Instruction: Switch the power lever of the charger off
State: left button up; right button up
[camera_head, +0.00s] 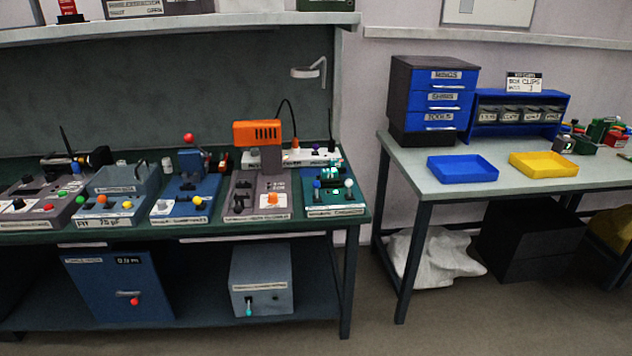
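No label that I can read marks the charger, so I cannot tell which unit it is. An orange slotted housing (257,133) stands above a grey base unit (258,195) on the left bench, with a black cable arching behind it. The base has small black controls and an orange knob (273,199). A grey box (262,280) on the lower shelf has a teal-tipped lever (249,308) hanging down at its front. Lever positions are too small to read as on or off. Neither of my grippers is in view.
Several other units with coloured knobs line the left bench (190,238). A blue box with a red-knobbed handle (134,301) sits below. The right table (400,160) holds a drawer cabinet (433,98), a blue tray (462,169) and a yellow tray (545,166). Floor in front is clear.

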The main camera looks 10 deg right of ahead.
aim_at(316, 184)
jog(key=i+j+z, duration=0.75)
jog(key=i, duration=0.2)
jog(key=i+j+z, duration=0.4)
jog(key=j, duration=0.25)
jog(key=k+l, duration=0.05)
